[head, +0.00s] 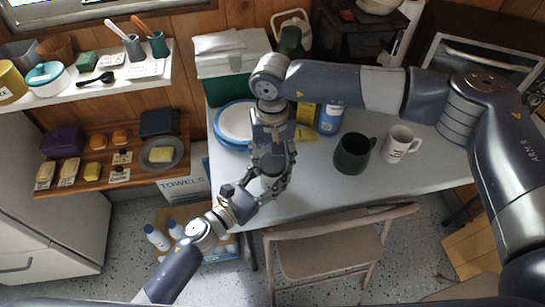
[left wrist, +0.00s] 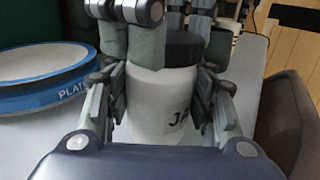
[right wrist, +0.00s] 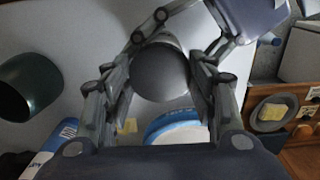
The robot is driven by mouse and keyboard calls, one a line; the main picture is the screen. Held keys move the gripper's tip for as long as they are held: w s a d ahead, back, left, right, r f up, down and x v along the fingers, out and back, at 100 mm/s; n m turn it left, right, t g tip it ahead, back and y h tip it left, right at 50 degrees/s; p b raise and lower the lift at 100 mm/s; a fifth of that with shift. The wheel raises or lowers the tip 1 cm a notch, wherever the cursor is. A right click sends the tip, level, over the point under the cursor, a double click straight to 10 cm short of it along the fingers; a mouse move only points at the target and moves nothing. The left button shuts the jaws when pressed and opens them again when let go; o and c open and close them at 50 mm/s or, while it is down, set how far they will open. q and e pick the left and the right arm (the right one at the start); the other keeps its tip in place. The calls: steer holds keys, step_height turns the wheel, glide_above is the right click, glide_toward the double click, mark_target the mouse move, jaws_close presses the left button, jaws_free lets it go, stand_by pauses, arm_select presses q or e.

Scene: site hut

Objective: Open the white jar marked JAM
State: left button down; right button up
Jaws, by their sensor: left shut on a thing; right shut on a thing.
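The white jar (left wrist: 160,100) stands upright in the left wrist view, with the letters "JA" showing and the rest of its label turned out of sight. Its dark lid (left wrist: 182,48) sits on top. My left gripper (left wrist: 165,105) is shut on the jar's body, one finger on each side. My right gripper (right wrist: 160,80) is shut on the lid (right wrist: 160,72) from above. In the head view my left gripper (head: 256,190) and right gripper (head: 274,182) meet near the table's front left edge and mostly hide the jar.
The table (head: 320,185) holds blue-rimmed plates (head: 235,123), a blue bottle (head: 330,118), a dark green mug (head: 353,154) and a white mug (head: 398,145). A folding chair (head: 325,250) stands in front. Wall shelves (head: 130,175) with small items are at the left.

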mark_target(273, 162)
arm_select(q)
steer(key=shift+f, duration=0.1)
arm_select(e)
steer(key=shift+r, duration=0.1)
steer(key=shift+r, duration=1)
steer(key=shift+r, duration=2.05)
arm_select(q)
steer(key=c, duration=0.6)
jaws_free()
steer(key=shift+c, duration=0.2)
steer(key=v, duration=1.2)
